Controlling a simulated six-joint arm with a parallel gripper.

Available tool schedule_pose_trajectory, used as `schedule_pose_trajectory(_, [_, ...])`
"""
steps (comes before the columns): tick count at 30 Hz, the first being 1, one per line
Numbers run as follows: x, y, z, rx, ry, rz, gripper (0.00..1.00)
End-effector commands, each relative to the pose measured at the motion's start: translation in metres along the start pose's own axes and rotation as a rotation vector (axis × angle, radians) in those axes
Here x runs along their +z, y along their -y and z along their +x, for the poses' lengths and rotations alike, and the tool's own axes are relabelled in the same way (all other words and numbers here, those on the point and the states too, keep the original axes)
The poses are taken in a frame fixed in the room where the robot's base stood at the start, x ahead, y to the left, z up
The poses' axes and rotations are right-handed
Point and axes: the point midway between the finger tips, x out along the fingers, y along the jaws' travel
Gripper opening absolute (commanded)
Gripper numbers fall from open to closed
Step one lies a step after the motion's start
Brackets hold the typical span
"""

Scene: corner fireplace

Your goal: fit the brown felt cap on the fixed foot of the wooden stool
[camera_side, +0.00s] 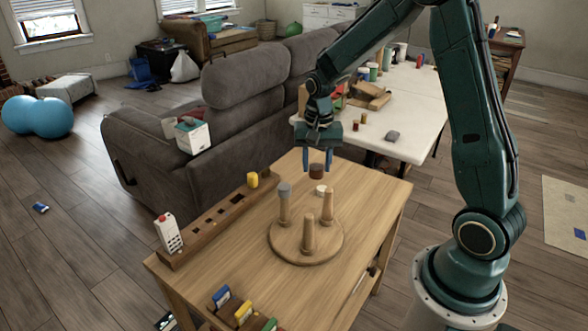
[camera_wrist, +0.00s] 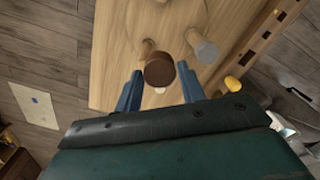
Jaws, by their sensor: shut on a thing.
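My gripper (camera_side: 317,161) points down over the table's far part, shut on the brown felt cap (camera_side: 316,171) between its blue fingers. In the wrist view the cap (camera_wrist: 159,73) sits between the fingertips (camera_wrist: 159,67). The wooden stool (camera_side: 290,254) lies upside down, its round seat on the table and its feet pointing up.
A small cream disc (camera_side: 321,189) shows below the cap, partly hidden in the wrist view. A slotted wooden rack (camera_side: 215,222) runs along the left edge, with a yellow piece (camera_side: 252,180) near it and a white carton (camera_side: 168,233) at its near end. Coloured items line the front.

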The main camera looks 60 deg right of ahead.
Motion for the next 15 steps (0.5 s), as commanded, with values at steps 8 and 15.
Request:
schedule_pose_trajectory(8, [0.061, 0.019, -0.005, 0.000, 0.000, -0.204, 0.21])
schedule_pose_trajectory(15, [0.078, 0.021, -0.006, 0.001, 0.001, -0.262, 0.21])
